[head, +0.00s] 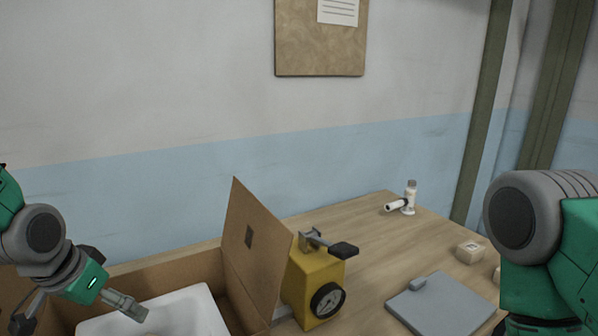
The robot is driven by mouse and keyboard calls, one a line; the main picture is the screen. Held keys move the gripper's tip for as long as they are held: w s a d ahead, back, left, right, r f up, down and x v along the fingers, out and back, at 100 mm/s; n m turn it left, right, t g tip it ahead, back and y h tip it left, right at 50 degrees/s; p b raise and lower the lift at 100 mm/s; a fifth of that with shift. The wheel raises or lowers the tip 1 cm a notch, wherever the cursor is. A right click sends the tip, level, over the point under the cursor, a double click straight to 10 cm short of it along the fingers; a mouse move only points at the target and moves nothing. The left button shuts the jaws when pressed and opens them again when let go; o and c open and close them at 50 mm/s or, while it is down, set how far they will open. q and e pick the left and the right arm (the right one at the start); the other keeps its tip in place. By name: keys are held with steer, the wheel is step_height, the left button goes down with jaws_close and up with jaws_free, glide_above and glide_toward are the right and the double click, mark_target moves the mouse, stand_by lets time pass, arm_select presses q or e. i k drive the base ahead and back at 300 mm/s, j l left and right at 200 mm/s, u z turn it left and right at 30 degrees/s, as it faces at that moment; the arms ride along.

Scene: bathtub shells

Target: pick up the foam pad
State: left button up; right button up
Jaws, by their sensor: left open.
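A flat grey slab (440,306) lies on the wooden table at the lower right, with a small grey block at its far left edge. Which of these, if either, is the foam pad I cannot tell. My left gripper (128,307) is open at the lower left, above a white shell (185,315) in an open cardboard box (165,268). It is well to the left of the grey slab. My right arm comes in at the right edge, but its gripper is out of the picture.
A yellow device (312,280) with a dial and a dark lever stands between the box flap (255,255) and the slab. A white instrument (405,200) stands at the far table edge. A small tan box (469,252) sits at the right.

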mark_target(436, 305)
steer(key=k+l, duration=0.75)
